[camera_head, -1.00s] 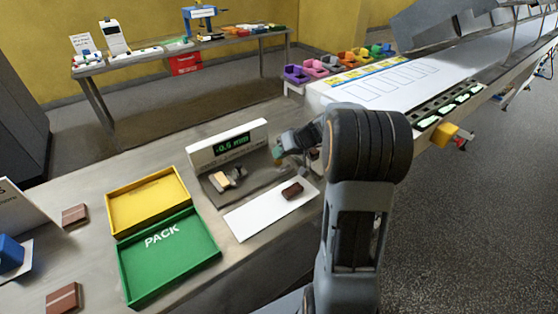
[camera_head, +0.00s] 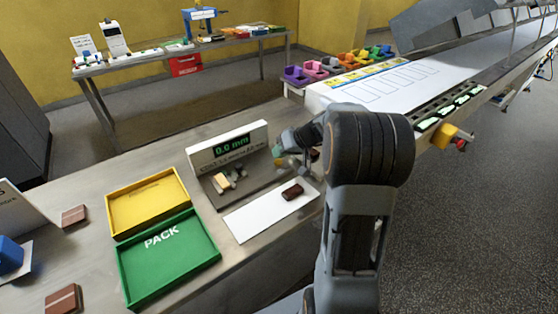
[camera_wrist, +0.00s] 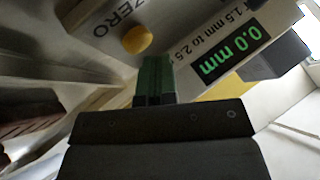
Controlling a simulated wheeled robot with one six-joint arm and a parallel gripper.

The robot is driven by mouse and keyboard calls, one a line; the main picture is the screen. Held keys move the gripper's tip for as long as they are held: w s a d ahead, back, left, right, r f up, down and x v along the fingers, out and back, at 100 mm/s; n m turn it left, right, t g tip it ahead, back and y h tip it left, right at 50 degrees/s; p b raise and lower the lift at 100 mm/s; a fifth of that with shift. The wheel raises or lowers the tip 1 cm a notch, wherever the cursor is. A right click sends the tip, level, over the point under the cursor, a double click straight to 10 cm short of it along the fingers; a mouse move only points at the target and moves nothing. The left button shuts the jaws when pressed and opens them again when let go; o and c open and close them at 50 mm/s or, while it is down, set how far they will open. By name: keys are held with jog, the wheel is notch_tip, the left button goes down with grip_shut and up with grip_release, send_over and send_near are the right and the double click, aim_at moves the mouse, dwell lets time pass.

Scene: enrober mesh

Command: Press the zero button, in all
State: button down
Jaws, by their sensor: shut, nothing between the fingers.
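The gauge (camera_head: 228,147) is a white panel on the bench with a dark display reading 0.0 mm. The display also shows in the wrist view (camera_wrist: 232,50). The yellow round zero button (camera_wrist: 137,40) sits on the panel beside the printed word ZERO. My gripper (camera_wrist: 154,62) is shut and empty, its green fingertips just below the button in the wrist picture. I cannot tell whether they touch it. In the head view my gripper (camera_head: 279,152) is at the right end of the panel, partly hidden by my wrist.
A cream and metal piece (camera_head: 226,182) is in front of the panel. A dark brown chocolate (camera_head: 292,191) lies on a white sheet (camera_head: 255,216). A yellow tray (camera_head: 148,203) and a green PACK tray (camera_head: 168,260) stand left. A conveyor (camera_head: 400,80) runs behind on the right.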

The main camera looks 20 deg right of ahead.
aim_at(280, 160)
jog(key=shift+r, duration=0.3)
jog(key=shift+r+p, duration=1.2)
jog(key=shift+r, duration=1.3)
